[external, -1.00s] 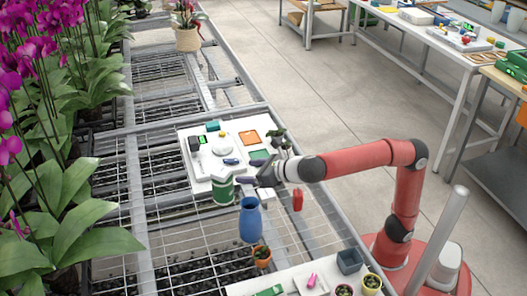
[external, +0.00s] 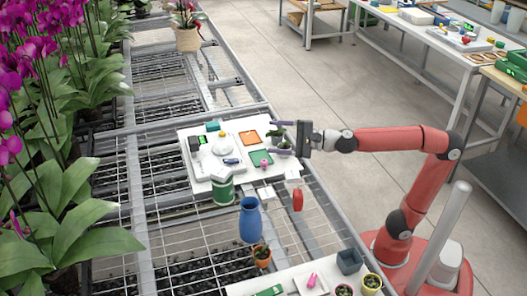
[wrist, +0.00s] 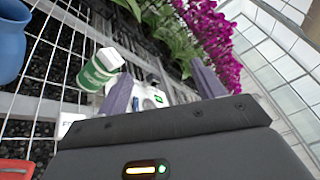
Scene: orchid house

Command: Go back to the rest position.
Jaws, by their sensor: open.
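My gripper (external: 274,138) is open and empty in the external view, held out to the left from my bent red arm at the right edge of the bench. Its two dark fingers are spread apart, one above the other in the picture.
A white board (external: 187,150) with small items lies left of the gripper. A blue vase (external: 250,222), an orange pot (external: 262,257) and a red item (external: 297,200) are nearer. Orchids (external: 70,150) line the left. The floor (external: 330,85) behind the arm is clear.

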